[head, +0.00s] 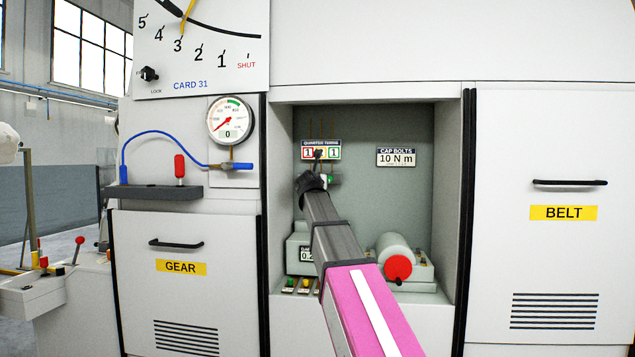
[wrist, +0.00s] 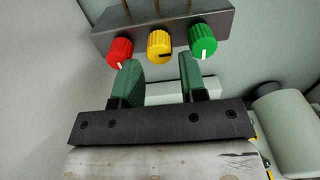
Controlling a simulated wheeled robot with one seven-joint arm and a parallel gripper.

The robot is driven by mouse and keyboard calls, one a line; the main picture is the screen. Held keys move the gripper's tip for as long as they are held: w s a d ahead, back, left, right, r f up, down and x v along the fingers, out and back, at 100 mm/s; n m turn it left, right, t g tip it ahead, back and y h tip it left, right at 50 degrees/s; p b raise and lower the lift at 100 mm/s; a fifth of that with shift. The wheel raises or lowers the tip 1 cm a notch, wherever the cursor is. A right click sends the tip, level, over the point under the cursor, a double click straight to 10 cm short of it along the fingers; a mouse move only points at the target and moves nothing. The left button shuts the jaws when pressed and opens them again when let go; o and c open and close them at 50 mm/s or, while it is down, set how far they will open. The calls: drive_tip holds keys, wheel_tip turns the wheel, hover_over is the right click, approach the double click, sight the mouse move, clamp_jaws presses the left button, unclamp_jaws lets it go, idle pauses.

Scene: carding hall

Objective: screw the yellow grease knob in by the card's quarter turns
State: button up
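The yellow grease knob (wrist: 160,46) sits in the middle of a grey block (wrist: 225,20), between a red knob (wrist: 120,51) and a green knob (wrist: 203,45). Its dark mark lies roughly level; the white marks on red and green point downward. My gripper (wrist: 160,68) is open and empty, its two green fingers apart just short of the yellow knob, one tip under red and one near green. In the head view my gripper (head: 313,180) hides the red and yellow knobs. The quarter turns card (head: 334,150) above seems to read 1, 2, 1; its middle is partly covered.
The knobs are inside a recess with side walls. A cap bolts card (head: 397,157) reads 10 N m. Below are a grey cylinder with a red end (head: 398,268) and a box with a small display (head: 306,254). A pressure gauge (head: 230,120) is left of the recess.

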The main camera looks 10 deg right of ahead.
drive_tip(key=x, duration=0.2)
drive_tip(key=shift+w+d, duration=0.1)
drive_tip(key=shift+w, duration=0.25)
drive_tip(key=shift+c, duration=0.4)
drive_tip(key=c, duration=0.6)
drive_tip(key=shift+m, duration=1.6)
drive_tip(key=o, duration=0.7)
drive_tip(key=v, duration=1.1)
drive_tip(key=shift+w, duration=0.1)
